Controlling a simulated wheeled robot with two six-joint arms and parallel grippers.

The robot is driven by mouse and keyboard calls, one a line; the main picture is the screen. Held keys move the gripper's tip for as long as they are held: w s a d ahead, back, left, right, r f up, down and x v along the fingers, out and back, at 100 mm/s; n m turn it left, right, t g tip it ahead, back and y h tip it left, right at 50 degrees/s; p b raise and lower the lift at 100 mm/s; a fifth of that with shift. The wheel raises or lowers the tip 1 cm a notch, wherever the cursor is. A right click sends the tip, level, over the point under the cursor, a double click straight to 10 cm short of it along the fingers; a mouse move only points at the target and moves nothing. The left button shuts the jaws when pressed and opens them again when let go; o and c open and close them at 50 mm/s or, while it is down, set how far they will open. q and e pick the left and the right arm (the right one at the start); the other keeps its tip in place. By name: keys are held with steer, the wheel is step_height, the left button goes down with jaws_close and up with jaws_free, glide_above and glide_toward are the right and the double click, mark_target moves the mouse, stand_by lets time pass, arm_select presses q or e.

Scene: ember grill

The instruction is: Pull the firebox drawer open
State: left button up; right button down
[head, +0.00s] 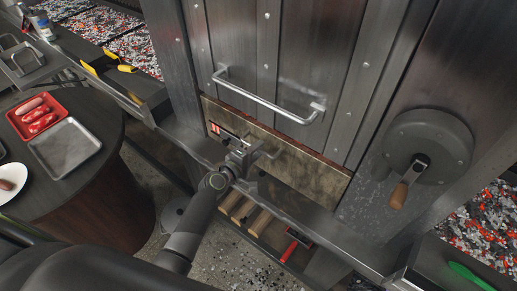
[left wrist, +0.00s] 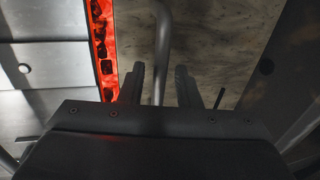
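The firebox drawer (head: 300,165) has a wide, stained metal front, low on the grill under the tall grey door. Its bar handle (head: 268,151) shows partly beside my left gripper (head: 243,156), which covers part of it. In the left wrist view, the grey handle bar (left wrist: 162,45) runs between the two dark fingers of my left gripper (left wrist: 160,88). The fingers stand apart, with a narrow gap visible on each side of the bar. The drawer front (left wrist: 210,40) lies behind the bar. My right gripper is not in view.
Glowing embers (left wrist: 101,40) show in a narrow strip along the drawer's edge. The door above has its own handle (head: 265,97). A crank wheel (head: 430,145) is at right. A shelf below holds wood (head: 245,212) and a red-handled tool (head: 291,246). A round table (head: 105,135) stands left.

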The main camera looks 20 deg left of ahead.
arm_select(q)
steer(key=shift+w+d+f, duration=0.1)
steer(key=shift+w+d, duration=0.1)
steer(key=shift+w, duration=0.4)
steer(key=shift+c, duration=0.3)
jaws_close()
